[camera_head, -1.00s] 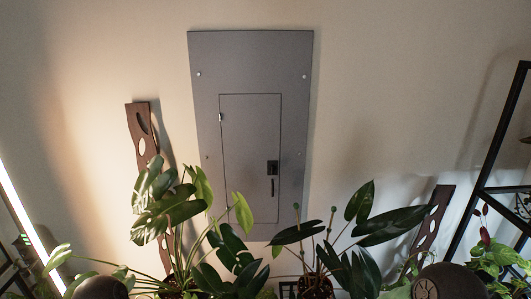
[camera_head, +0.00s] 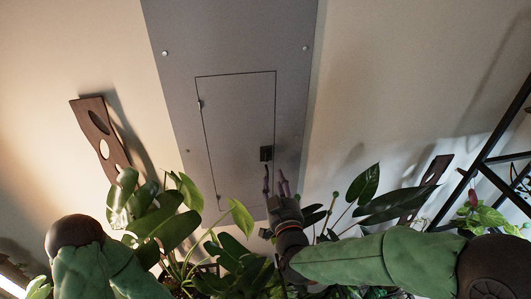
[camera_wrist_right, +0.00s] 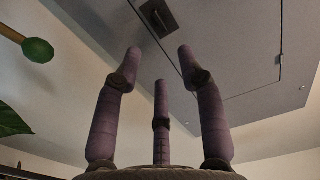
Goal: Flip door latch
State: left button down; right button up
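A grey metal panel (camera_head: 180,100) on the wall has a thin-outlined door (camera_head: 235,110). The small black door latch (camera_head: 266,153) sits near the door's right edge, low down; its lower part is hard to make out behind my fingers. My right gripper (camera_head: 275,176) is just below the latch, fingers pointing up toward it. In the right wrist view, the purple-grey fingers of my right gripper (camera_wrist_right: 160,62) stand spread and empty, and the black latch (camera_wrist_right: 158,17) is beyond their tips, apart from them. My left gripper does not show; only my left arm does.
Leafy plants (camera_head: 160,225) crowd the area below the panel, with more leaves (camera_head: 375,205) right of my gripper. A dark wooden board (camera_head: 102,140) leans at the left. A black metal rack (camera_head: 490,150) stands at the right.

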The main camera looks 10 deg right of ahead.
aim_at(268, 157)
jog(key=w+p, duration=0.1)
jog(key=w, duration=0.9)
jog(key=shift+w+f, duration=0.1)
grip_shut()
